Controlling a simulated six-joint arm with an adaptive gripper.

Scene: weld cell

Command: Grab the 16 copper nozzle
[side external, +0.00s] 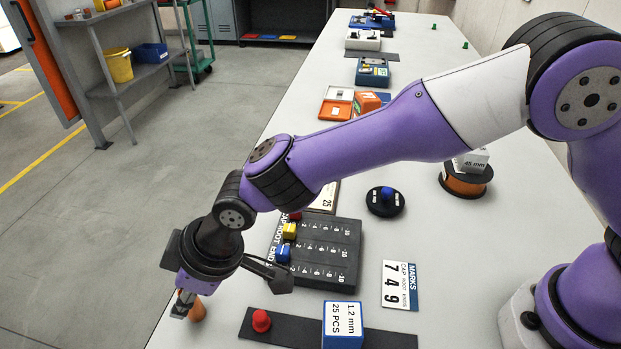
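A copper-coloured rounded piece (198,311) shows at the near left edge of the table, right at my gripper's fingertips. It may be the copper nozzle, but no "16" mark can be read on it. My gripper (184,305) points down at this edge, with its grey fingers beside and partly in front of the piece. Whether the fingers touch it or are closed around it cannot be told from this side. The lower end of the piece and the far finger are not clear.
A black slider board (318,250) with red, yellow and blue knobs lies just right of my gripper. Nearby are a red knob (261,321) on a dark strip, a blue "1.2 mm 25 PCS" box (343,322) and a marks card (400,286). Bare tabletop surrounds the card.

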